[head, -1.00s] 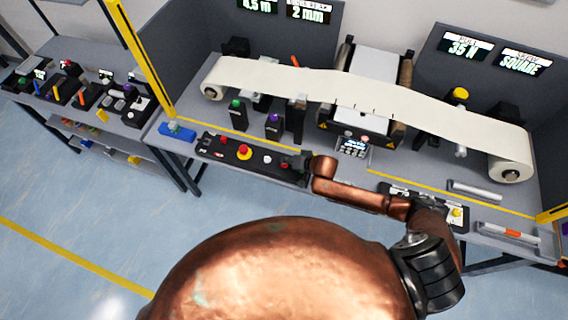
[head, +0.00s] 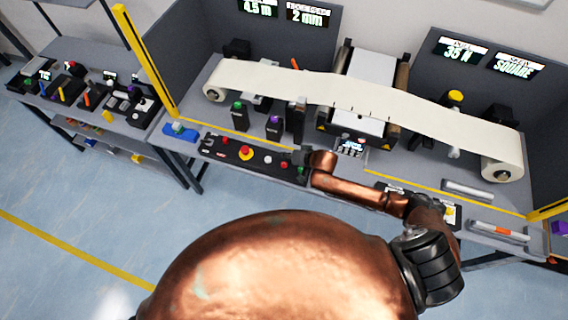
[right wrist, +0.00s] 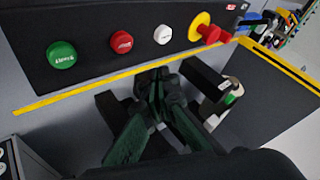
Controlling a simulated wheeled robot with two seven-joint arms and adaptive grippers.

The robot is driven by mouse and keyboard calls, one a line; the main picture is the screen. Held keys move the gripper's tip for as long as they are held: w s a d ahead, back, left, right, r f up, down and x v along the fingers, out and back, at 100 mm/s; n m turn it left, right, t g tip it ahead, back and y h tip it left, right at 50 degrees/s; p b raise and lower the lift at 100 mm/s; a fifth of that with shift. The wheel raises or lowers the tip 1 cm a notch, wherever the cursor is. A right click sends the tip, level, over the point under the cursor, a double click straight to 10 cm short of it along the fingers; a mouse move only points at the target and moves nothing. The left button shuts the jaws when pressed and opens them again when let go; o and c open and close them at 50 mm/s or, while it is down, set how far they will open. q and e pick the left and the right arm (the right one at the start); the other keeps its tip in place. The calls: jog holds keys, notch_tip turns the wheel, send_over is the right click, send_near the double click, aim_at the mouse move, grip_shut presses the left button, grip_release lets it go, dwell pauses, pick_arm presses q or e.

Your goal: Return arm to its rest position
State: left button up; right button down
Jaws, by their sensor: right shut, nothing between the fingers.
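My right arm reaches in over the front of the bench, its copper links bent toward the left. My right gripper (head: 298,156) is dark and partly hidden by its own wrist link, at the right end of the black control panel (head: 215,148). In the right wrist view, the fingers (right wrist: 157,88) come together, shut and empty, beside the panel. A green button (right wrist: 62,55), a red button (right wrist: 121,42), a white button (right wrist: 162,34) and a yellow-ringed red stop button (right wrist: 204,31) show there. My left gripper is out of view.
A pale web strip (head: 290,82) runs across the bench to a roll (head: 502,170) at the right. A grey tray with an orange-marked bar (head: 497,231) lies near the front right. A blue block (head: 181,131) sits at the front left corner. Open floor lies in front.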

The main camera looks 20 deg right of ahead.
dwell(0.5)
jog(key=s+r+n+h, duration=0.1)
jog(key=s+r+n, duration=0.15)
jog(key=s, duration=0.75)
jog(key=s+d+r+g+h, duration=0.2)
jog(key=s+d, duration=0.7)
jog(key=s, duration=0.3)
jog(key=s+d+r+g+h, duration=0.1)
jog(key=s+d+g+h, duration=0.15)
jog(key=s+d, duration=0.75)
notch_tip(320, 180, down, 37)
jog(key=s+a+b, duration=0.2)
jog(key=s+b, duration=0.1)
jog(key=b, duration=0.7)
pick_arm(q)
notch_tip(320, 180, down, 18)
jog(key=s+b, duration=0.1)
jog(key=b, duration=0.7)
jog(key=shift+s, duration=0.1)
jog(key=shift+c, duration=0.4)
pick_arm(e)
jog(key=s+f+g, duration=0.1)
jog(key=s+f, duration=0.8)
jog(key=f, duration=0.4)
jog(key=s+f+n+g, duration=0.1)
jog(key=s+f, duration=0.9)
jog(key=f, duration=0.4)
jog(key=shift+s+a+f, duration=0.2)
jog(key=shift+s+a, duration=0.1)
